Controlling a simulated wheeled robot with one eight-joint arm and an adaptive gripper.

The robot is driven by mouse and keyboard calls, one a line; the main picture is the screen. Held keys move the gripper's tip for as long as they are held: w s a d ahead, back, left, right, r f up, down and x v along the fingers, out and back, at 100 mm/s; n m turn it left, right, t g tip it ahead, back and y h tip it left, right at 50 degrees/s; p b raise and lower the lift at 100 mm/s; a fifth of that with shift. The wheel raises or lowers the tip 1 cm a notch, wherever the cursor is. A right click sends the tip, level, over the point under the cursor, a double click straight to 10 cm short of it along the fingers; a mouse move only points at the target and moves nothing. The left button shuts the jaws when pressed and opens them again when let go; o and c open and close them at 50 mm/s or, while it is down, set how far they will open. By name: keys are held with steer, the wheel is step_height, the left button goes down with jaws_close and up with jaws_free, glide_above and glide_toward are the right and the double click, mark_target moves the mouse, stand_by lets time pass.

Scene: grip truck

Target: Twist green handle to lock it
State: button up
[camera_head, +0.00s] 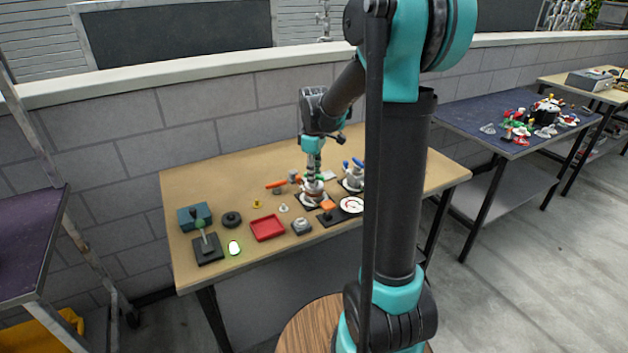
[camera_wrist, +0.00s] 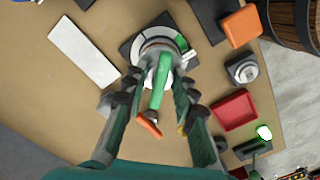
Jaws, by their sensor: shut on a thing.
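The green handle (camera_wrist: 161,78) sits on top of a round metal fitting (camera_wrist: 158,42) on a dark square base. In the wrist view it runs down and slightly left from the fitting's centre. My gripper (camera_wrist: 160,88) is over it, with one finger on each side, shut on the handle. In the head view, my gripper (camera_head: 314,168) points down at the fitting (camera_head: 312,196) near the middle of the table. Only a bit of green shows there, as the fingers hide most of the handle.
An orange-handled part (camera_head: 275,184) lies left of the fitting. A blue-handled fitting (camera_head: 353,178) stands to its right, partly behind my arm. In front are a red tray (camera_head: 267,228), a grey button box (camera_head: 301,227) and an orange block (camera_head: 327,205). The table's back left is clear.

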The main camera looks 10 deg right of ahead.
steer(key=m, duration=1.1)
steer(key=o, duration=0.8)
steer(key=shift+c, duration=0.2)
steer(key=shift+r, duration=3.75)
